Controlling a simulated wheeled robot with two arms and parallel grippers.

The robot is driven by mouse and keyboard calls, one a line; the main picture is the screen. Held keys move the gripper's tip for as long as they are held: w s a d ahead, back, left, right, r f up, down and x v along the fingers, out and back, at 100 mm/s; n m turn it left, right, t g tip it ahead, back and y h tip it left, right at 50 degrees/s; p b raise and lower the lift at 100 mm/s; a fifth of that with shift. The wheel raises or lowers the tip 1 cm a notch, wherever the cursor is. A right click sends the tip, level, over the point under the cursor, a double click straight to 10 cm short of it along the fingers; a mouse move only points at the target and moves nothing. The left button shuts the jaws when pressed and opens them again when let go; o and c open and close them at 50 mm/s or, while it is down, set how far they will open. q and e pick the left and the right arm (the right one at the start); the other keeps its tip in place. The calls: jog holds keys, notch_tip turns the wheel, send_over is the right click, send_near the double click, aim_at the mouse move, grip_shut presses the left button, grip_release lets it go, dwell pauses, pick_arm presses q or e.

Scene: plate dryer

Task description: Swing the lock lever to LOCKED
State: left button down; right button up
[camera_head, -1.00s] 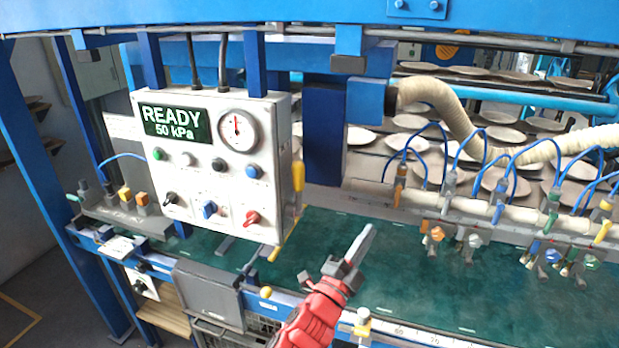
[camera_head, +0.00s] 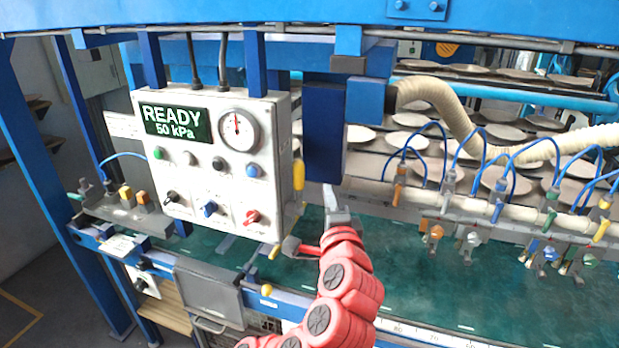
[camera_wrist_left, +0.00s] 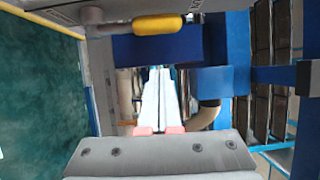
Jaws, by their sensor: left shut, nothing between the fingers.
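The lever with a yellow grip (camera_head: 298,175), which I take as the lock lever, is on the right side of the white control box (camera_head: 222,205). Its grip points upward in the head view. In the left wrist view the yellow grip (camera_wrist_left: 158,24) lies across the top of the picture, beyond my fingers. My left gripper (camera_head: 331,196) is shut and empty, to the right of the lever and slightly lower in the picture, with a visible gap. Its closed fingers (camera_wrist_left: 158,95) also show in the left wrist view. A LOCKED mark is not readable. My right gripper is out of view.
The box display (camera_head: 177,123) reads READY and 50 kPa. A dark blue post (camera_head: 324,135) stands just behind my fingertips. A green belt (camera_head: 440,285) runs below, with suction cups and a beige hose (camera_head: 450,105) to the right.

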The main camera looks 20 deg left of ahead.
pick_arm(q)
jog(key=shift+w, duration=0.1)
jog(key=p+x, duration=0.4)
jog(key=x, duration=0.6)
jog(key=s+a+p, duration=0.2)
jog(key=s, duration=0.1)
jog(key=shift+s, duration=0.3)
jog(key=shift+a+f, duration=0.1)
